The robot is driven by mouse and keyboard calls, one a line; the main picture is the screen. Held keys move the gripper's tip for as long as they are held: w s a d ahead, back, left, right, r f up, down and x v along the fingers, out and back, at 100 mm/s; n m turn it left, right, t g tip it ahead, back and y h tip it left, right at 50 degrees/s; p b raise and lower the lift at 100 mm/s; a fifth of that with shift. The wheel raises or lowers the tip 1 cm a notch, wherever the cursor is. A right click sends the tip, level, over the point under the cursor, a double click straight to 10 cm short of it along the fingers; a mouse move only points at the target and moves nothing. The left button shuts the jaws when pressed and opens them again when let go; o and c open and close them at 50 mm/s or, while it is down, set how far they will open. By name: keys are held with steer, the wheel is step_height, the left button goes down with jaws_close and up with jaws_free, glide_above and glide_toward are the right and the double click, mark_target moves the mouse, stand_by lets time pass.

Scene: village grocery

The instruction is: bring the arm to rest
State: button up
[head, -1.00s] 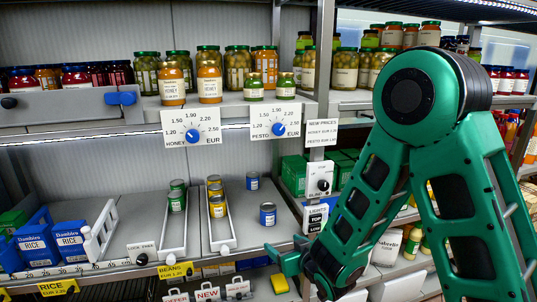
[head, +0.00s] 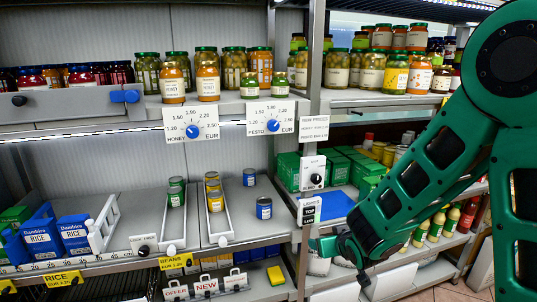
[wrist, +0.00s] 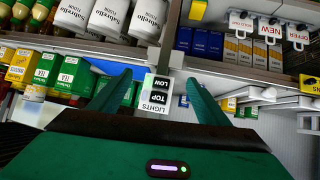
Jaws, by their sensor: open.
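My green arm reaches in from the right in the head view, bent at a large round joint. My gripper (head: 322,246) is in front of the shelf edge, below and right of the bean channels. In the wrist view my gripper (wrist: 162,92) shows two green fingers spread apart with nothing held between them. A lights label (wrist: 157,93) reading TOP and LOW shows between the fingers, beyond them. The same lights label (head: 309,210) hangs on the shelf post in the head view.
Shelves with jars (head: 206,75) fill the back. Price dials (head: 192,132) hang from the upper shelf edge. Rice boxes (head: 40,238) stand at left. Flour bags (wrist: 127,20) show in the wrist view.

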steer(key=s+d+r+m+g+h, duration=0.25)
steer(key=s+d, duration=0.35)
steer(key=d, duration=0.4)
steer(key=s+d+r+m+g+h, duration=0.1)
steer(key=s+d+r+m+g, duration=0.15)
steer(key=s+d, duration=0.55)
steer(key=s+d+r+m+g+y, duration=0.1)
steer(key=s+d+r+g, duration=0.1)
steer(key=s, duration=0.9)
steer(key=s+d+r+m+g+y, duration=0.1)
steer(key=s+d+r+m+g, duration=0.1)
steer(key=s, duration=0.9)
steer(key=shift+s+d+m+g, duration=0.25)
steer(key=shift+d+m+g, duration=0.05)
steer(key=shift+g, duration=0.5)
steer(key=shift+r+y, duration=0.1)
steer(key=shift+y, duration=0.15)
steer(key=shift+w+f, duration=0.25)
steer(key=shift+w, duration=0.4)
